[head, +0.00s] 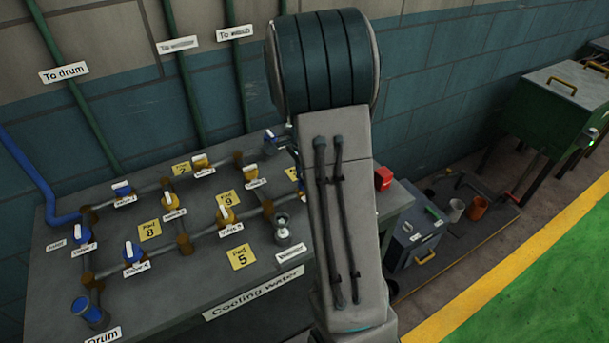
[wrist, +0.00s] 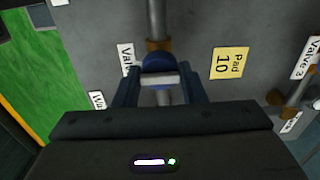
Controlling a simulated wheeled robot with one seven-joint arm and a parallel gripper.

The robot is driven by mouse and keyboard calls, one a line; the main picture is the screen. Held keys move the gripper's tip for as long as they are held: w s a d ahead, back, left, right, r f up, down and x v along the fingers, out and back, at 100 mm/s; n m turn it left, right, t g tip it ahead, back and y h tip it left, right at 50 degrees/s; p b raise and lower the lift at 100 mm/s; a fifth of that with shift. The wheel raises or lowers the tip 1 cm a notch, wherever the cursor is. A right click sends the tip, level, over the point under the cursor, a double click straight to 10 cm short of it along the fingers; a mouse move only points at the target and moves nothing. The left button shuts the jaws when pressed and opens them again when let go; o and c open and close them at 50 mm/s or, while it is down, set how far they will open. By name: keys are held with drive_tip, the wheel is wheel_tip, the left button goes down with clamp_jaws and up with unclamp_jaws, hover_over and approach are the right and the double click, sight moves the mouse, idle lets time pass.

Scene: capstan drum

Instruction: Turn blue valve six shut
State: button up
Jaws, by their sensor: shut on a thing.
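In the wrist view, a valve (wrist: 158,64) with a round blue body and a pale bar handle (wrist: 158,79) sits on a grey pipe. The handle lies crosswise to the pipe. My gripper (wrist: 159,78) has one finger at each end of this handle and is shut on it. A label (wrist: 125,60) beside the valve starts with "Valv"; its number is hidden behind a finger. In the head view my arm hides most of the gripper and this valve.
The grey bench (head: 205,300) carries pipes with several other blue and yellow valves, such as a blue one (head: 132,252) at the left. Yellow "Pad 10" (wrist: 229,63) lies beside the gripped valve. A red box (head: 383,178) stands right of my arm. Green floor lies right.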

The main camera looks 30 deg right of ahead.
idle(0.4)
drive_tip(key=o, duration=1)
drive_tip(key=shift+r, duration=0.1)
wheel_tip(320, 180, up, 14)
drive_tip(key=shift+f, duration=0.2)
